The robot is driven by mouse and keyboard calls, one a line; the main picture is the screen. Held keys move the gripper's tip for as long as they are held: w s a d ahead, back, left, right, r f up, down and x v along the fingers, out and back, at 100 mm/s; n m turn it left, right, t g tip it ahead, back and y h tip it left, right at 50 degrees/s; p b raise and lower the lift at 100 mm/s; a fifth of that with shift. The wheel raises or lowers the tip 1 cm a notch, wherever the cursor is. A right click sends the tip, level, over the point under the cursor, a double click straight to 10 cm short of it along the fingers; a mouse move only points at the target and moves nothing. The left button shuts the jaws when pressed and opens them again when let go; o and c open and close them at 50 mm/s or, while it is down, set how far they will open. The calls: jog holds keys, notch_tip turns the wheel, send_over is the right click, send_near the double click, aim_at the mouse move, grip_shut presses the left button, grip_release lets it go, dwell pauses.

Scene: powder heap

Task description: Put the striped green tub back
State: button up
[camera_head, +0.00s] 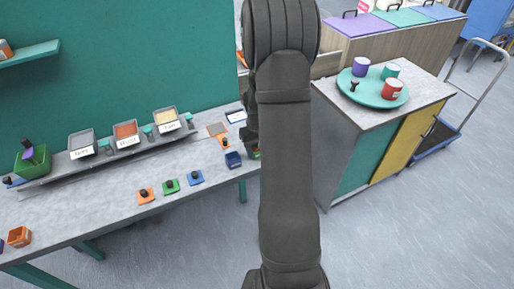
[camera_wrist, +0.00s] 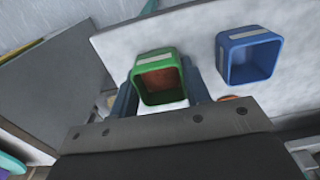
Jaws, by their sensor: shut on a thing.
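The green tub (camera_wrist: 157,57) with a pale stripe on its side is between the two fingers of my gripper (camera_wrist: 160,90) in the wrist view. The gripper is shut on it. The inside of the tub looks reddish-brown. The tub seems to be over the table's edge area; I cannot tell whether it touches the table. In the head view my arm hides most of the gripper, and only a sliver of the green tub (camera_head: 255,153) shows beside the arm.
A blue tub (camera_wrist: 249,58) stands right of the green one; it also shows in the head view (camera_head: 233,160). Orange, green and blue mats (camera_head: 170,186) bear small dark items. Labelled trays (camera_head: 126,132) line the back. A cabinet (camera_head: 345,150) with a teal tray (camera_head: 370,96) stands right.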

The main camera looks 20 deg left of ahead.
jog(key=shift+f, duration=0.3)
jog(key=o, duration=1.6)
jog(key=shift+c, duration=0.2)
jog(key=shift+r, duration=3.45)
notch_tip(320, 180, down, 7)
jog(key=shift+r, duration=0.1)
jog(key=shift+r, duration=0.2)
